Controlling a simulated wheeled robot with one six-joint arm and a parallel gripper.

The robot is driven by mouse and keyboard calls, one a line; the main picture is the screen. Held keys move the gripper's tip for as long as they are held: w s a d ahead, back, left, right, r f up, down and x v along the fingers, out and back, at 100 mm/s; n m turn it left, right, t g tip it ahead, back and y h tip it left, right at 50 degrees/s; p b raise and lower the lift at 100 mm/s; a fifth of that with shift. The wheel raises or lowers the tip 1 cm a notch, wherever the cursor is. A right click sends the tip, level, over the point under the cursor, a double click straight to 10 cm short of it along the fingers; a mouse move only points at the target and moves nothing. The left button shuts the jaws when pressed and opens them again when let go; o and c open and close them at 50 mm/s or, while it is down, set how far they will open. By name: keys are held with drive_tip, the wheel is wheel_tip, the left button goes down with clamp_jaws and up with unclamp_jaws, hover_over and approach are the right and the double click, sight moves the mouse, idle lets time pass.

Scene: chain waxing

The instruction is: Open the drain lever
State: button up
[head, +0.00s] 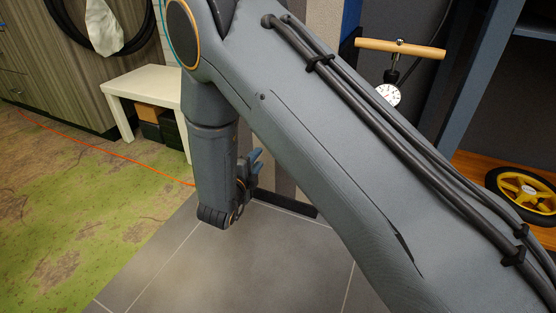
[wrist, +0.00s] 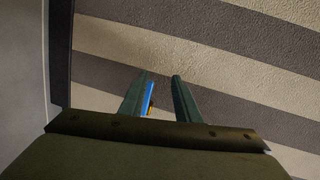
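My gripper (wrist: 160,78) shows in the wrist view with its two green-grey fingers apart and striped wall visible between them. It is open, with nothing clearly held. A narrow blue strip with a yellow edge (wrist: 149,98) shows beside the inner side of the left finger; I cannot tell what it is or whether it touches. In the head view my gripper (head: 253,161) is low beside the end of my arm, partly hidden by it. I cannot make out the drain lever in either view.
A white bench (head: 150,84) with boxes under it stands at the left. An orange cord (head: 110,154) crosses the green floor. A dial gauge (head: 387,95) hangs from a wooden handle, and a yellow wheel (head: 527,190) lies at the right. Grey floor tiles are clear in front.

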drive_tip(key=shift+w+d+f+m+t+h+b, duration=0.25)
drive_tip(key=shift+w+d+f+m+h+b, duration=0.2)
drive_tip(key=shift+w+d+b, duration=0.45)
drive_tip(key=shift+w+d+f+m+t+h+b, duration=0.4)
drive_tip(key=shift+w+d+h+b, duration=0.2)
drive_tip(key=shift+w+d, duration=0.55)
drive_tip(key=shift+w+d+f+m+t+h+b, duration=0.15)
drive_tip(key=shift+w+d+f+m+h+b, duration=0.3)
drive_tip(key=shift+w+d+b, duration=0.45)
drive_tip(key=shift+w, duration=0.1)
